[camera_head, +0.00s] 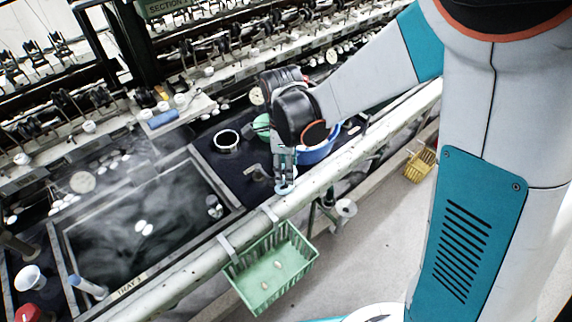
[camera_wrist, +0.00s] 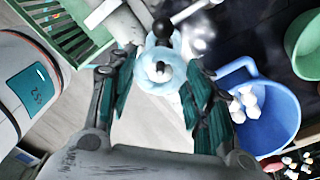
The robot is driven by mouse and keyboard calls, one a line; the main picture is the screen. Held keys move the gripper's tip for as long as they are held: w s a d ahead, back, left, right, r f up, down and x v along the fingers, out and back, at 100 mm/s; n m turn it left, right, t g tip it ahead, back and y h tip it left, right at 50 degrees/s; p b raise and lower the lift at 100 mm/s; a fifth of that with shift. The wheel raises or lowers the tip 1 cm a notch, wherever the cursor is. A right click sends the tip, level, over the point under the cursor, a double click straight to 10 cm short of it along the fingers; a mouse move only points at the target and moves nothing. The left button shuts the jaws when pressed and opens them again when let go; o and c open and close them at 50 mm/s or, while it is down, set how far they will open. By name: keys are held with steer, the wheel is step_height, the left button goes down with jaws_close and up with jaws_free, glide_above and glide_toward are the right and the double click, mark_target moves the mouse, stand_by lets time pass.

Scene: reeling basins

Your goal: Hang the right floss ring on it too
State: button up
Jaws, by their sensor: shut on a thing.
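My gripper (camera_head: 284,180) points down over the white rail at the front of the basins. Its fingers (camera_wrist: 160,66) are shut on a pale blue floss ring (camera_wrist: 143,73), which sits between the fingertips in the wrist view. The ring also shows as a small pale blue disc (camera_head: 285,188) below the fingers in the head view. A dark ball-ended piece (camera_wrist: 162,27) shows just beyond the ring; I cannot tell whether it passes through the ring or only stands behind it. A second floss ring cannot be made out.
A blue basin (camera_wrist: 270,112) with white cocoons is close on the right in the wrist view. A green bowl (camera_wrist: 305,45) lies beyond. A green basket (camera_head: 270,267) hangs on the rail (camera_head: 190,267). A steaming tray (camera_head: 140,225) is to the left.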

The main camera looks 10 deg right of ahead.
steer(key=shift+f+b, duration=0.85)
steer(key=shift+f, duration=0.25)
steer(key=o, duration=0.8)
step_height(320, 180, up, 8)
steer(key=shift+w+a+f, duration=0.1)
steer(key=shift+a+f, duration=0.05)
steer(key=shift+f, duration=0.1)
